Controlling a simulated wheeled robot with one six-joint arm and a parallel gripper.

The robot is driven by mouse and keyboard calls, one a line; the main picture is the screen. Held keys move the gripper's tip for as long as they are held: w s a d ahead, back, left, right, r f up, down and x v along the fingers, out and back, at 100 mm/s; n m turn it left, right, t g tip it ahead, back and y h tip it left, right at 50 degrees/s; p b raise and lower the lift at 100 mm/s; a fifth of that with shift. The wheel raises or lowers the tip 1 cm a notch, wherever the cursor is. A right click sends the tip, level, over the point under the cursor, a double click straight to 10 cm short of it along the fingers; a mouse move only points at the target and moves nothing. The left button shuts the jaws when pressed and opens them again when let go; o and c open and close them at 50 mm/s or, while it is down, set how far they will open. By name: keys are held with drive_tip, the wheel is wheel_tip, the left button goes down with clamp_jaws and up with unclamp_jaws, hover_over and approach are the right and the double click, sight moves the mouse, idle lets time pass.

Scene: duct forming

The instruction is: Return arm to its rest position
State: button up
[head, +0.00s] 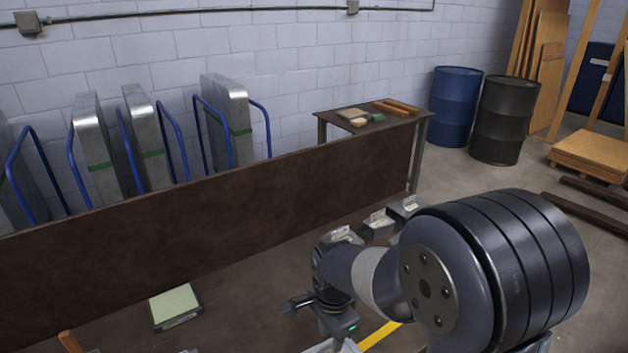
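My arm fills the lower right of the head view, bent with its large dark joint near the camera. My gripper (318,304) is at the lower middle, over the brown bench surface. It is small and partly hidden by my own arm, and its fingers cannot be made out clearly. I cannot see anything held in it.
A long dark panel (220,230) stands upright behind the bench surface. A green-topped pad (175,305) lies at left, and small metal pieces (378,223) sit behind my arm. Drums (457,105) and a side table (328,119) stand farther back. Metal ducts (228,120) lean in blue racks.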

drive_tip(key=shift+r, duration=0.3)
